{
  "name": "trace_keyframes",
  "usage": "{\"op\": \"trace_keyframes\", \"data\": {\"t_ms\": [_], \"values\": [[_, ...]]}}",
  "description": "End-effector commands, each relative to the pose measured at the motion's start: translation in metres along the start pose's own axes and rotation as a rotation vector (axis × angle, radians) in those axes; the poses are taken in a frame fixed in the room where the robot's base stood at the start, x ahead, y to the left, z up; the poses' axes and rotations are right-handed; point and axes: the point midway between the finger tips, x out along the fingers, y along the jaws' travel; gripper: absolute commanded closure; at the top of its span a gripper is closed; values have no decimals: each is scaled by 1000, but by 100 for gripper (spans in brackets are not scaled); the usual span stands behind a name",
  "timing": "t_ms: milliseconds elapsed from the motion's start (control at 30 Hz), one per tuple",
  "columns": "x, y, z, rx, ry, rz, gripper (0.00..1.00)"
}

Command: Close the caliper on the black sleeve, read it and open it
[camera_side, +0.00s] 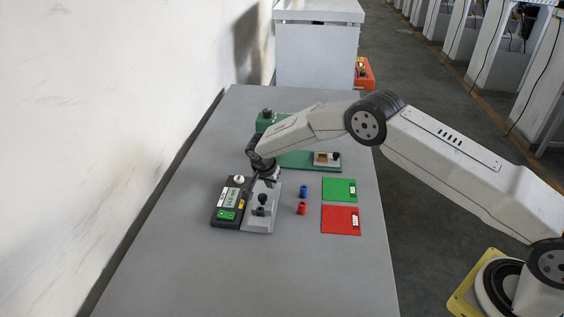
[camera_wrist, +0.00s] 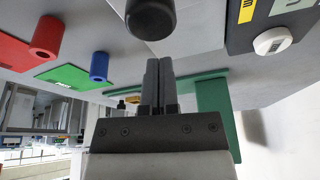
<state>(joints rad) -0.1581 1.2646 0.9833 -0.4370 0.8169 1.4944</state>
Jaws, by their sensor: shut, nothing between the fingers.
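The caliper gauge has a dark box (camera_side: 229,199) with a green display and a white round button (camera_side: 239,179), and a grey bed (camera_side: 262,222) beside it. A black knob (camera_side: 262,198) stands on the bed, with a small dark piece (camera_side: 260,212), perhaps the black sleeve, just in front of it. My gripper (camera_side: 271,181) is just behind the knob, above the far end of the bed. In the wrist view its fingers (camera_wrist: 158,82) are together and empty. A black round end (camera_wrist: 150,18) shows close beyond the fingertips; the white button (camera_wrist: 272,40) is to the right.
A blue sleeve (camera_side: 304,191) and a red sleeve (camera_side: 301,208) stand right of the gauge. Beyond them lie a green mat (camera_side: 339,187) and a red mat (camera_side: 341,220). A green fixture (camera_side: 300,160) is behind, partly hidden by my arm. The front table is clear.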

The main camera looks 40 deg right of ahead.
Motion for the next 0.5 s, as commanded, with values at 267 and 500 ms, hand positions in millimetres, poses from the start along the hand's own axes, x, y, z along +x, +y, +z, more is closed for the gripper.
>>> {"op": "trace_keyframes", "data": {"t_ms": [267,500], "values": [[-8,0,22,0,-1,0,100],[-9,1,26,0,-1,1,100]]}}
